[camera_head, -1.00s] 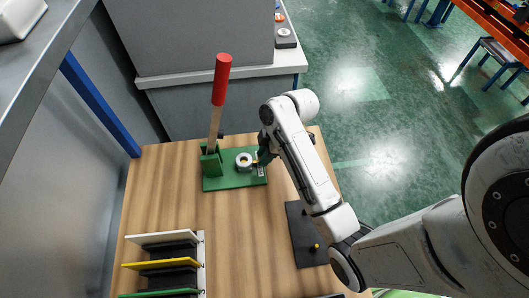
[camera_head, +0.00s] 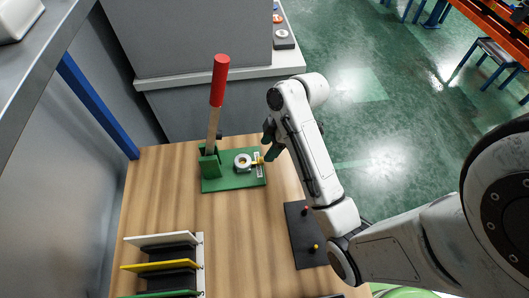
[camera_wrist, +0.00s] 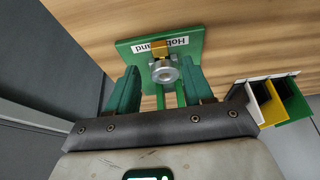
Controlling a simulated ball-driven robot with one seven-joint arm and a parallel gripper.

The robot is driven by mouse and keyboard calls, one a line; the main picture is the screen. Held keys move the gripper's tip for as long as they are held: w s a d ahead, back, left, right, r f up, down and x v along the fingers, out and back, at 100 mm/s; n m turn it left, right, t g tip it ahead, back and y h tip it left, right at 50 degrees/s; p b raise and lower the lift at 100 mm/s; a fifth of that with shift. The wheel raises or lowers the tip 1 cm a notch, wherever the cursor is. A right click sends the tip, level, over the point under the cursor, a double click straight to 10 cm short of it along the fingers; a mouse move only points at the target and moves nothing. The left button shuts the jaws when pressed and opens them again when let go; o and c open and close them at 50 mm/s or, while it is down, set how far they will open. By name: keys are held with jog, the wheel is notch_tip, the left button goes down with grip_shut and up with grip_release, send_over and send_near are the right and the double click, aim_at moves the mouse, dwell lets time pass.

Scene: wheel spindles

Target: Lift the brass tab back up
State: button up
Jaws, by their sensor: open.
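The brass tab (camera_head: 257,160) sticks out from the right side of a round grey metal fitting (camera_head: 242,161) on a green base plate (camera_head: 226,184), over a white label. In the wrist view the tab (camera_wrist: 159,50) sits at the fitting's edge beside the label, which is partly readable. I cannot tell its exact tilt. My gripper (camera_head: 269,150) is just right of the tab in the head view. In the wrist view its dark green fingers (camera_wrist: 159,68) are spread apart, with the fitting between them in the picture and nothing held.
A tall lever with a red grip (camera_head: 220,80) rises from a green bracket left of the fitting. A black plate with small red and yellow knobs (camera_head: 304,243) lies under my arm. A rack with white, yellow and green dividers (camera_head: 165,265) stands at front left. Middle wood is clear.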

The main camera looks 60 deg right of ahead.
jog(key=p+v, duration=0.5)
jog(key=v, duration=0.1)
jog(key=shift+s, duration=0.1)
dwell(0.6)
